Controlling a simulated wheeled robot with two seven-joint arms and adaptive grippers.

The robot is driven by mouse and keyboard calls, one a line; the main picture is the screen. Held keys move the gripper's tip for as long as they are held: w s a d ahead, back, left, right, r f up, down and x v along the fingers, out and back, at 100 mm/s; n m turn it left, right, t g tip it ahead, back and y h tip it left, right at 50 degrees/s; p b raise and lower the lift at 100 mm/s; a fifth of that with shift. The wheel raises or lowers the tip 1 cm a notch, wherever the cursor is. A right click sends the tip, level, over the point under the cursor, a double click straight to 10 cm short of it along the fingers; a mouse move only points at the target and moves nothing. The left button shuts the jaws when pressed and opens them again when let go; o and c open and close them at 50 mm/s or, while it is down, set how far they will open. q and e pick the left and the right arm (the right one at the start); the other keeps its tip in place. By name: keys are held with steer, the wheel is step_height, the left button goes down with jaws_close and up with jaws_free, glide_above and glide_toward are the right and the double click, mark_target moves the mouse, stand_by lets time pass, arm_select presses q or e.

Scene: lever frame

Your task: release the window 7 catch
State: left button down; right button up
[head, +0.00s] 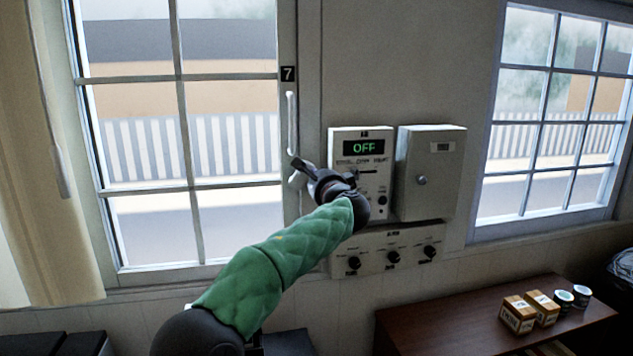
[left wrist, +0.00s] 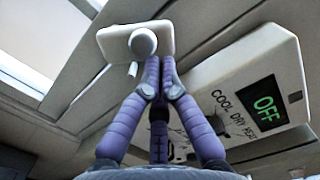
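Window 7 (head: 180,120) is at the left in the head view, with a black "7" label (head: 288,73) on its right frame. A slim white upright handle (head: 291,115) is on that frame below the label. A small white fitting, which looks like the catch (head: 297,180), is lower down and partly hidden by my left gripper (head: 299,166). In the left wrist view, a white plate with a round knob (left wrist: 143,42) and a short peg is just beyond my left gripper (left wrist: 158,62). Its purple fingers are together, with nothing seen between them. Contact is unclear. My right gripper is out of view.
A control panel reading OFF (head: 360,165) and a grey wall box (head: 430,172) are right of the window frame. A knob panel (head: 385,250) is below them. A brown table (head: 450,325) with small boxes and cups is at lower right. A curtain (head: 40,170) hangs at left.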

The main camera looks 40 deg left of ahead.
arm_select(q)
steer(key=shift+s+a+r+n+b, duration=0.15)
steer(key=shift+r+n+b, duration=0.15)
steer(key=shift+n+b, duration=0.25)
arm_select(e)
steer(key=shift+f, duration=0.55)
